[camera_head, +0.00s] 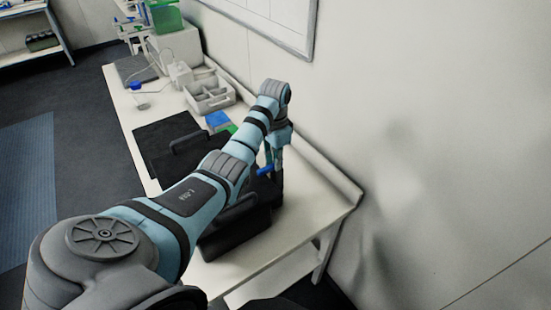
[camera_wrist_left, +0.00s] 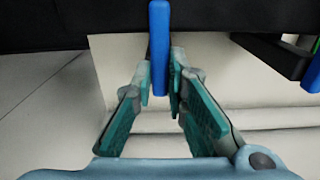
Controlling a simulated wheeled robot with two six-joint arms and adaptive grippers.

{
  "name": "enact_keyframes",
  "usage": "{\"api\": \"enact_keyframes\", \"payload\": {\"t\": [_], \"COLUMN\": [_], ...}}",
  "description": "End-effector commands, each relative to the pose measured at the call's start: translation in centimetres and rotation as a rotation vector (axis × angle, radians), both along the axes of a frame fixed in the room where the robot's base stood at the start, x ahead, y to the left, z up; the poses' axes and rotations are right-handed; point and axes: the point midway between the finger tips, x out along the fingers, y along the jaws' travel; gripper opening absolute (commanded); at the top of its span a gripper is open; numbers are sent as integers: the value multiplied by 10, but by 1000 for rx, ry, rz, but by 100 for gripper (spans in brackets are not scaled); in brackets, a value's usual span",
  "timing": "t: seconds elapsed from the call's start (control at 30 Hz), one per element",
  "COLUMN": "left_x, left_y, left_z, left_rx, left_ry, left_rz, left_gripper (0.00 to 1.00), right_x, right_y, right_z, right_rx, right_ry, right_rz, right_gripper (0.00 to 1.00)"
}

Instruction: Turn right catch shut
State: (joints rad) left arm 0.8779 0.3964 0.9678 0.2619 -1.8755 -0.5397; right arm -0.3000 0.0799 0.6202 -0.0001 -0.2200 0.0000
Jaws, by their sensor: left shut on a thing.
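In the left wrist view a blue catch (camera_wrist_left: 158,45) stands lengthwise between the fingertips of my left gripper (camera_wrist_left: 160,85), which is shut on it. The catch lies against the edge of a black case (camera_wrist_left: 70,25). A second blue catch (camera_wrist_left: 313,76) shows at the right edge of that view, apart from the fingers. In the head view my left gripper (camera_head: 277,172) reaches down at the far right side of the black case (camera_head: 238,228). A blue catch (camera_head: 265,171) shows beside it; I cannot tell which one. My right gripper is not in view.
The case stands on a white bench (camera_head: 300,215) along the wall. A black panel (camera_head: 150,135) with a handle, a grey divided tray (camera_head: 211,96) and a blue-capped bottle (camera_head: 138,92) are further back. The bench's right end is clear.

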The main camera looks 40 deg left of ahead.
Motion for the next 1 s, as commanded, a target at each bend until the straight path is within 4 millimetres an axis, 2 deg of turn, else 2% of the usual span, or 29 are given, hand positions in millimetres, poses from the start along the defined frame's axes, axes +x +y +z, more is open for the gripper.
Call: {"api": "enact_keyframes", "payload": {"t": [0.27,0.3,0.4,0.87,1.0], "left_x": [1,1,1,0,0], "left_y": [1,1,1,0,0], "left_z": [2,2,1,0,0], "left_rx": [2,3,2,1,1], "left_ry": [-4,-4,-3,-1,0], "left_rz": [-1,0,0,3,90], "left_gripper": [0,18,33,33,33], "right_x": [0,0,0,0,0], "right_y": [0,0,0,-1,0], "right_z": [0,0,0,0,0], "right_rx": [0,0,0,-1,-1], "right_ry": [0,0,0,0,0], "right_rz": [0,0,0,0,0], "right_gripper": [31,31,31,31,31]}}
